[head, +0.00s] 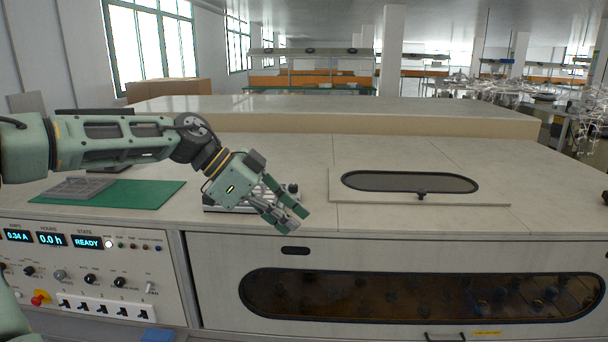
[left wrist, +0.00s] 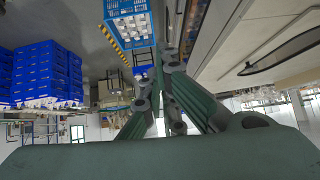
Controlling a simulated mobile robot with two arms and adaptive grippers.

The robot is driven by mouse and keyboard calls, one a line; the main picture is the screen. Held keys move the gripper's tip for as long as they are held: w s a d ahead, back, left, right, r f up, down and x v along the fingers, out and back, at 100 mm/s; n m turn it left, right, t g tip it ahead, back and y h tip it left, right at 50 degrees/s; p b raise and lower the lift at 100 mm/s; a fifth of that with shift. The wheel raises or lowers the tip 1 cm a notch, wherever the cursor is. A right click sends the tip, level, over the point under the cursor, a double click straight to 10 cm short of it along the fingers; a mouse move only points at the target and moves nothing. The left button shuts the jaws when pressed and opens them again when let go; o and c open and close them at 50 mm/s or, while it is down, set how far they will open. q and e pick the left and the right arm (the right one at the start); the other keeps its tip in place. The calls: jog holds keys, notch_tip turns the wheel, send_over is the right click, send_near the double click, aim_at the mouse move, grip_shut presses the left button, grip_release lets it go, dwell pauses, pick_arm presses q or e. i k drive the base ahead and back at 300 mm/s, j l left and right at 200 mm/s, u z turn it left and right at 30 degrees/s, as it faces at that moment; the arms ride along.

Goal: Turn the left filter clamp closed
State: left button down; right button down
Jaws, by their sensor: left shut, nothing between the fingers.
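My left gripper (head: 296,220) is shut and empty, reaching in from the left above the front edge of the bench top. Its fingers also show in the left wrist view (left wrist: 172,85). Behind it, a low grey metal slotted unit (head: 222,206) lies on the bench top, mostly hidden by the gripper. A small dark knob (head: 293,188) shows just beyond the fingers; I cannot tell whether it is the left filter clamp or how it is turned. The fingers appear apart from the knob. My right gripper is not in view.
A green mat (head: 150,194) with a grey part (head: 80,187) lies at left. A lid with an oval window (head: 410,182) lies right of the gripper. The control panel (head: 95,270) is below left. Blue crates (left wrist: 45,75) stand on the floor.

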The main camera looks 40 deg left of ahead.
aim_at(293, 187)
jog(key=i+j, duration=1.1)
jog(key=j, duration=0.1)
